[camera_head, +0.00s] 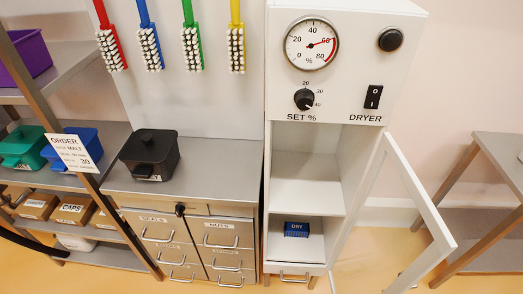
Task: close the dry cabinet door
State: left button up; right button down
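The dry cabinet (345,100) is a tall white cabinet right of centre. Its door (420,190) is a white frame with a see-through pane, hinged on the right side and swung wide open toward the lower right. The inside shows a shelf (308,183) and a small dark blue box marked DRY (296,229) on a lower level. Above the opening are a round percent gauge, a SET % knob (304,99), a DRYER rocker switch (373,97) and a dark round button. Neither of my grippers shows in the head view.
Left of the cabinet is a grey counter with drawers (215,235) and a black lidded box (149,155). Brushes hang above it. A shelf rack with bins and an order card (73,152) stands at far left. A metal table (500,145) stands at right, near the open door.

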aim_at(443, 244)
jog(key=k+l+u, duration=0.1)
jog(key=l, duration=0.25)
jog(key=k+l+u, duration=0.15)
jog(key=l, duration=0.2)
jog(key=k+l+u, duration=0.1)
jog(key=k+l, duration=0.15)
jog(key=l+u, duration=0.25)
jog(key=l, duration=0.6)
jog(key=l+u, duration=0.25)
jog(key=l, duration=0.65)
jog(key=i, duration=0.05)
